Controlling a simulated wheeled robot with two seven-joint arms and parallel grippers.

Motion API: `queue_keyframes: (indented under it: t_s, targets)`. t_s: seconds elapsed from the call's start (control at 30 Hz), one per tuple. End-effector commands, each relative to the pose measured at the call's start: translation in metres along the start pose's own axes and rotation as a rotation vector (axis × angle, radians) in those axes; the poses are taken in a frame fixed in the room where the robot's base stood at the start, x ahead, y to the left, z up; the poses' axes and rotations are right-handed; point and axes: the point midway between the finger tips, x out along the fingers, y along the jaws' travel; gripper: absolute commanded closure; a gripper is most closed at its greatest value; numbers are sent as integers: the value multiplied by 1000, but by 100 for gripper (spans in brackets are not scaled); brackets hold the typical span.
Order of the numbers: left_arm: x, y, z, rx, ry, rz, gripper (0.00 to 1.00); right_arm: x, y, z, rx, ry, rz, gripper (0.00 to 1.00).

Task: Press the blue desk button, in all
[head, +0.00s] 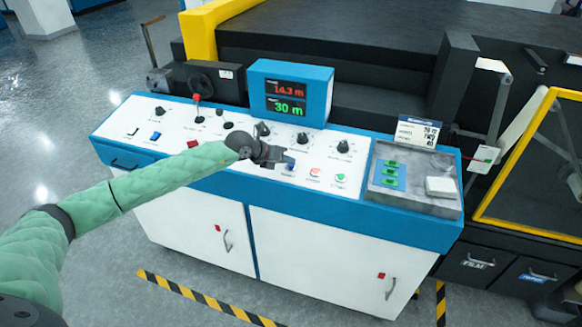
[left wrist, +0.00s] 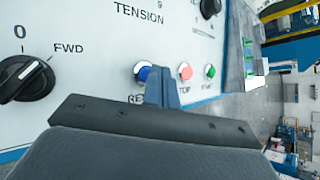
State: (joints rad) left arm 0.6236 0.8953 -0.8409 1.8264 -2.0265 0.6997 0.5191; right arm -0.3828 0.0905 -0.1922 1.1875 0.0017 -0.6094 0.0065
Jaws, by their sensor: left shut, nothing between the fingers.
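The blue button (left wrist: 142,72) sits on the white desk panel at the left end of a row with a red button (left wrist: 185,71) and a green button (left wrist: 209,71). In the left wrist view my left gripper (left wrist: 160,72) is shut and empty. Its fingertips show just right of the blue button and cover part of its right side. In the head view my left gripper (head: 288,161) reaches over the panel from the left, at the blue button's place. I cannot tell whether the fingertips touch the button. My right gripper is not in view.
The blue-edged desk (head: 350,222) carries knobs, a lever and a display (head: 290,93) reading 14.3 m and 30 m. A black knob (left wrist: 25,78) marked FWD is left of the fingers. A grey tray (head: 415,200) holds green pieces and a white block at the right.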

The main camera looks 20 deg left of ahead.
Motion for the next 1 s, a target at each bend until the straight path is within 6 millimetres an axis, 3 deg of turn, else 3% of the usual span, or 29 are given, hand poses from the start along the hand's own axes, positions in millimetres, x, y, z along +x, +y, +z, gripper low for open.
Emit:
queue_keyframes:
  t_s: [1.0]
  targets:
    - [5, 4, -4, 0, -1, 0, 100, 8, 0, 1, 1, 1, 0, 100]
